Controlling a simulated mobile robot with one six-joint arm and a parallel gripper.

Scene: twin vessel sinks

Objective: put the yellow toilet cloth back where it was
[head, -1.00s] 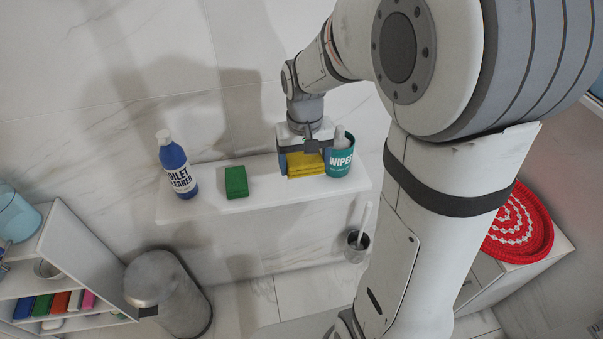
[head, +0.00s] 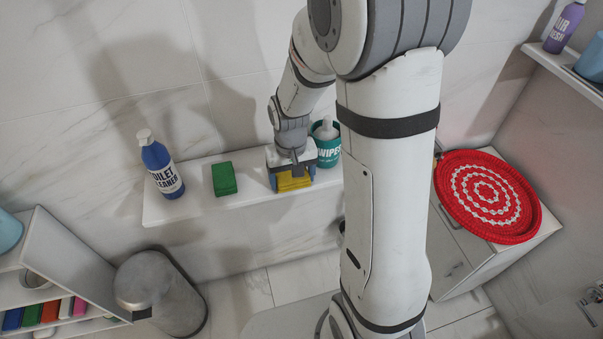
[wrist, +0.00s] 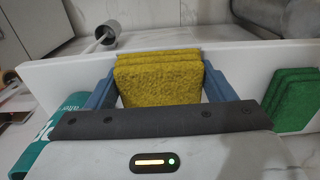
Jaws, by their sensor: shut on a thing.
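The yellow toilet cloth (head: 293,182) is a folded yellow pad in my gripper (head: 292,181), at the white wall shelf (head: 207,204). In the wrist view the cloth (wrist: 158,82) stands between the two blue fingers of my gripper (wrist: 160,88), which are shut on it. Its layered edge shows on the far side. The cloth is over the shelf, between the green cloth and the wipes tub; I cannot tell whether it touches the shelf.
On the shelf, a blue toilet cleaner bottle (head: 161,166) and a green cloth (head: 224,179) stand left of my gripper. A teal wipes tub (head: 327,146) is close at its right. A grey bin (head: 160,293) and a shelf unit (head: 62,262) stand lower left. A red round mat (head: 487,197) lies on a cabinet at right.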

